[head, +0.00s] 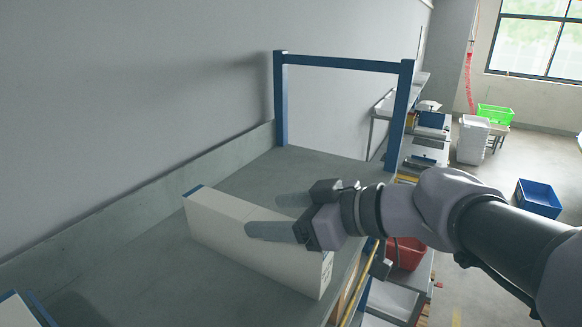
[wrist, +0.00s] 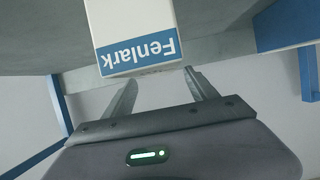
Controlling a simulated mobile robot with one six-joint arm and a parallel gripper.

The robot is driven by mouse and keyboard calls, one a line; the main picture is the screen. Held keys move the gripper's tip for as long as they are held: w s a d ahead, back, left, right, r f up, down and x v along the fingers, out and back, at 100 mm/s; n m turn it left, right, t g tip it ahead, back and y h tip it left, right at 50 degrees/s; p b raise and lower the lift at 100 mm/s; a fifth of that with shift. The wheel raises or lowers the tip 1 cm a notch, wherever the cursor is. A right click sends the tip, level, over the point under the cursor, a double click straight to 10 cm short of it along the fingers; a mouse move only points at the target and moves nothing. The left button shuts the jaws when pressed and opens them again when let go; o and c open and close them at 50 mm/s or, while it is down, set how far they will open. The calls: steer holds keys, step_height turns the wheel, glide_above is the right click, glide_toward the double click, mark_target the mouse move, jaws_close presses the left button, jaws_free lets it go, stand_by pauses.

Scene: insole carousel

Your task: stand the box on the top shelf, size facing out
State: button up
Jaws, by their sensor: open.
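A long white box (head: 220,225) with a blue far-left end stands on its long narrow side on the grey top shelf (head: 150,270). Small dark marks, too small to read, show at its right end near the shelf's front edge. In the wrist view, the box (wrist: 130,22) shows a blue band reading "Fenlark", upside down. My gripper (head: 262,215) is open and empty, its fingers over the box in the head view. In the wrist view, my gripper (wrist: 160,78) has its fingertips just short of the box face. Contact cannot be told.
A blue frame (head: 340,63) rises at the shelf's far end, beside the wall. Part of another white box with a blue edge (head: 18,310) shows at lower left. A red bin (head: 405,253) sits below, right of the shelf. The shelf beyond the box is bare.

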steer(key=v, duration=0.6)
steer(key=shift+d+r, duration=0.1)
steer(key=shift+d, duration=0.05)
steer(key=w+d+r+m+t+h, duration=0.6)
steer(key=w+d+r+m+t, duration=0.1)
steer(key=r+t, duration=0.25)
steer(key=s+d+f+m+h, duration=0.1)
steer(key=d+f+m+h, duration=0.2)
steer(key=d+m+h, duration=0.25)
steer(key=s+d+f+m+g+h, duration=0.2)
steer(key=s+f+m+g, duration=0.3)
steer(key=s+f, duration=0.8)
steer(key=s+a+f+n+g+y, duration=0.1)
steer(key=s+a+f+g+y, duration=0.3)
steer(key=a+f, duration=0.4)
steer(key=shift+s+f+g, duration=0.3)
steer(key=shift+s+g, duration=0.55)
steer(key=shift+s, duration=0.35)
steer(key=shift+d, duration=0.1)
